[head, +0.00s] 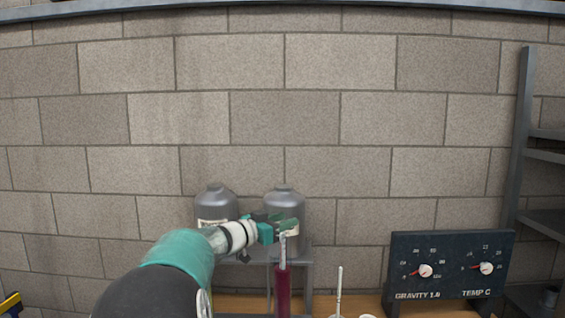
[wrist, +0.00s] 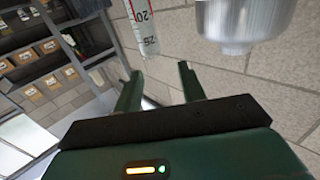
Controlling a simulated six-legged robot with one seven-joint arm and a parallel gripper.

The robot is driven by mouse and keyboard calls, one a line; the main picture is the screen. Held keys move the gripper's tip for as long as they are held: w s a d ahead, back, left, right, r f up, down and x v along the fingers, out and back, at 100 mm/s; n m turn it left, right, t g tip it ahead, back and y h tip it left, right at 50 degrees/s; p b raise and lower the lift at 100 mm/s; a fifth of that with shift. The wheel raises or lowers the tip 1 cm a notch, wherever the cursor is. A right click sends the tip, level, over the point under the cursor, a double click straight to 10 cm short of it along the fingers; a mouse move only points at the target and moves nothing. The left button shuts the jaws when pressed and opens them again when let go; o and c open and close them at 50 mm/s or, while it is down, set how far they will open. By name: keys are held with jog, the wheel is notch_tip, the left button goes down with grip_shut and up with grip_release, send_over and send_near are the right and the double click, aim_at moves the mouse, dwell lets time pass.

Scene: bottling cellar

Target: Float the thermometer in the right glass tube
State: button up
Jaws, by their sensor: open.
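In the head view a glass tube of dark red liquid (head: 283,292) stands upright at the bottom centre. A pale slender stem (head: 283,246) rises from its top. My gripper (head: 288,226) is at the upper end of this stem, with its jaws open. In the wrist view a clear, marked stem (wrist: 138,22) with red and black scale numbers has its end just beyond the space between my open fingers (wrist: 158,73); nothing is gripped. I cannot tell for sure whether it is the thermometer. A thin white rod (head: 339,290) stands further right, its base cut off.
Two grey canisters (head: 215,203) stand on a metal rack behind my gripper. A dark panel (head: 450,266) with gravity and temperature dials stands right on the wooden bench (head: 240,303). A metal shelf frame (head: 520,150) is far right. A white round top (head: 367,316) shows at the bottom edge.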

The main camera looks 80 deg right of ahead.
notch_tip(320, 180, up, 19)
dwell(0.5)
jog(key=shift+r, duration=0.1)
jog(key=shift+w+a, duration=0.1)
dwell(0.5)
